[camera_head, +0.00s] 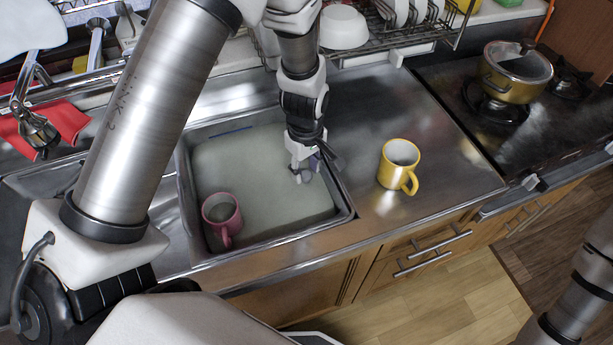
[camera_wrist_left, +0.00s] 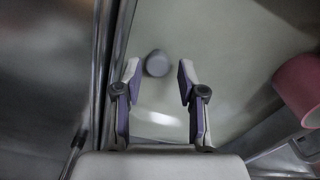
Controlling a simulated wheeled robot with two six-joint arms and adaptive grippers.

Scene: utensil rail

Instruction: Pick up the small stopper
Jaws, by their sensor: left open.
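The small stopper (camera_wrist_left: 157,63) is a round grey piece that lies on the pale sink bottom in the left wrist view. My left gripper (camera_head: 307,169) reaches down into the right part of the sink in the head view. In the left wrist view my left gripper (camera_wrist_left: 158,72) is open, with one fingertip on each side of the stopper as seen from above. Whether the fingers touch it, I cannot tell. In the head view I cannot clearly separate the stopper from the fingers. My right gripper is out of view.
A pink mug (camera_head: 221,217) stands in the sink's front left corner and shows in the left wrist view (camera_wrist_left: 300,88). The sink's right wall (camera_head: 343,190) is close to my left gripper. A yellow mug (camera_head: 399,165) stands on the counter. A dish rack (camera_head: 400,48) is behind.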

